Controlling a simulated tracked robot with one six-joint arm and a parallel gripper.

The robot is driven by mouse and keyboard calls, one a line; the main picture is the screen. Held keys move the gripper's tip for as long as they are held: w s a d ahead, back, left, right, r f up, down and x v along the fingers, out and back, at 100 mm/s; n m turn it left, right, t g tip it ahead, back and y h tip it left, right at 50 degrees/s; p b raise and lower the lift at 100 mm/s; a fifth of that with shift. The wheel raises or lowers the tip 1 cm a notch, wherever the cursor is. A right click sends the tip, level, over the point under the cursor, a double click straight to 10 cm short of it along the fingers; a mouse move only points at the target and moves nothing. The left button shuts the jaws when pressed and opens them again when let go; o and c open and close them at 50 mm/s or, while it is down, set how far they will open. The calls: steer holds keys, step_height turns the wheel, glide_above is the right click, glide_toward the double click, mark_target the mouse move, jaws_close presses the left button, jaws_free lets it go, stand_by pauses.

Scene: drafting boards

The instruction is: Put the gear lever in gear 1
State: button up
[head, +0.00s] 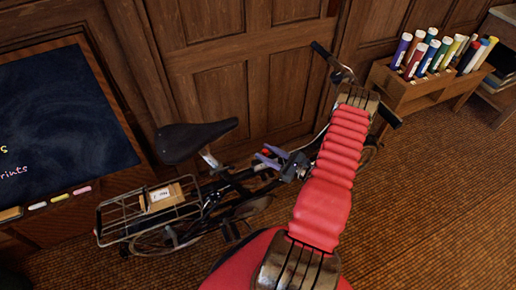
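A small red knob (265,152), which looks like the top of the gear lever, shows above the dark bicycle frame (232,187), ahead of the saddle. My gripper (266,156) reaches down to it from the right, with its two purple fingers apart and the red knob showing between their tips. I cannot tell whether the fingers touch the knob. The lever's shaft, its gear marks and its current position are too small or hidden to make out.
The bicycle has a black saddle (196,138) and a rear rack (130,218) carrying a box (162,196). A wooden holder (418,90) with several coloured tubes stands at right. A chalkboard (62,110) is at left, panelled wall behind. Floor at lower right is clear.

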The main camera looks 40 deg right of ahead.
steer(key=shift+x, duration=2.2)
steer(key=shift+c, duration=0.2)
jaws_close()
